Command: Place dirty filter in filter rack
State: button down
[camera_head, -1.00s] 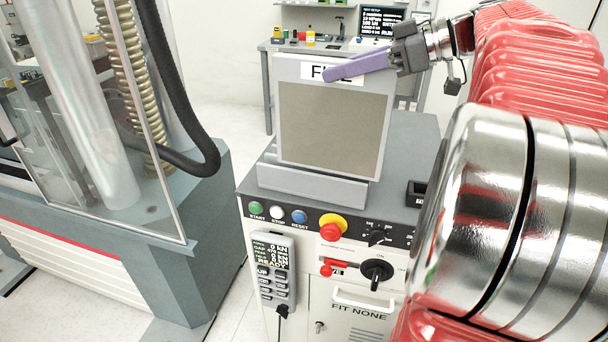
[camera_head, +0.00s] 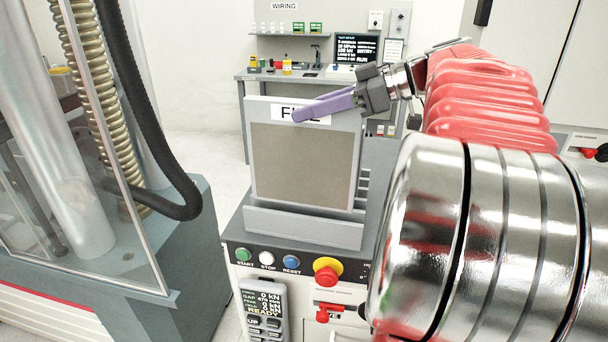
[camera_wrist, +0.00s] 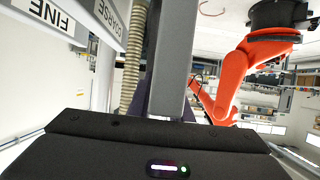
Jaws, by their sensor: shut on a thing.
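A flat filter panel (camera_head: 302,163) with a grey frame and a beige mesh stands upright in the head view, in a grey slotted rack (camera_head: 303,227). A white label, read as FINE in part, is at its top. My gripper (camera_head: 322,105) is at the panel's upper right, its purple finger lying across the label and the other finger hidden. In the wrist view a grey upright bar (camera_wrist: 172,65), probably the filter's edge, rises between the fingers. My gripper is shut on it. Labels FINE (camera_wrist: 53,15) and COARSE (camera_wrist: 110,15) show beside it; I cannot tell how deep the filter sits.
The rack stands on a cabinet with buttons and a red stop knob (camera_head: 327,273). A clear-walled test machine (camera_head: 85,150) with a black hose (camera_head: 165,207) is close on the left. A workbench (camera_head: 300,75) with a screen is behind.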

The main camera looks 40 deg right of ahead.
aim_at(310, 146)
jog(key=shift+f, duration=1.95)
jog(key=shift+f, duration=1.95)
jog(key=c, duration=1.6)
grip_release()
